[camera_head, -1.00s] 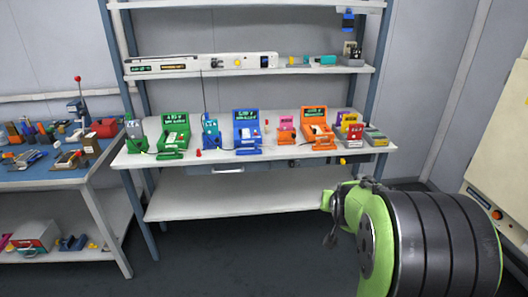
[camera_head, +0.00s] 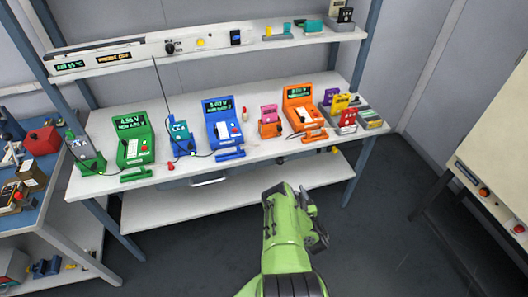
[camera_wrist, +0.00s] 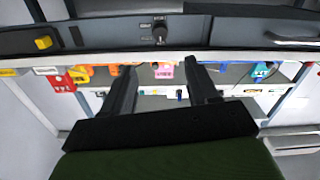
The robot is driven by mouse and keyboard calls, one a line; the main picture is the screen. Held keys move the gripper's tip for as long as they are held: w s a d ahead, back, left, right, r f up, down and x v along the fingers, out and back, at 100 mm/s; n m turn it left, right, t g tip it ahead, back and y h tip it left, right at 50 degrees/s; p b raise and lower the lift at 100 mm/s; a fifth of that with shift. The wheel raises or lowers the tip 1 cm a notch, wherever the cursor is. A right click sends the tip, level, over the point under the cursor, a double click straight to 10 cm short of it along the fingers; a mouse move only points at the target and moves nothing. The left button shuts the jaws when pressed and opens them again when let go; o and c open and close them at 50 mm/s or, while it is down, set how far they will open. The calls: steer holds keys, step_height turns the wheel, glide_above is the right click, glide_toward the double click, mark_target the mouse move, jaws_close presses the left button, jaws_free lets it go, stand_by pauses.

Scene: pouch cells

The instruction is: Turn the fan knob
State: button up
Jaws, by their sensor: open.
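In the head view my green arm is at the lower middle, in front of the bench and well apart from the panel; the fingertips are hard to make out there.
A yellow button (camera_head: 200,43) and a dark blue switch (camera_head: 236,37) share the panel. Green, blue and orange testers (camera_head: 302,109) stand on the white bench (camera_head: 255,151) below. A thin antenna rises before the panel. A cream cabinet (camera_head: 497,140) stands at right. Open floor lies before the bench.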

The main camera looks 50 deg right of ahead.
steer(key=b, duration=1.8)
glide_toward(281, 163)
steer(key=x, duration=0.8)
steer(key=shift+w+d, duration=0.1)
steer(key=shift+w, duration=0.15)
steer(key=shift+c, duration=0.2)
steer(key=c, duration=1)
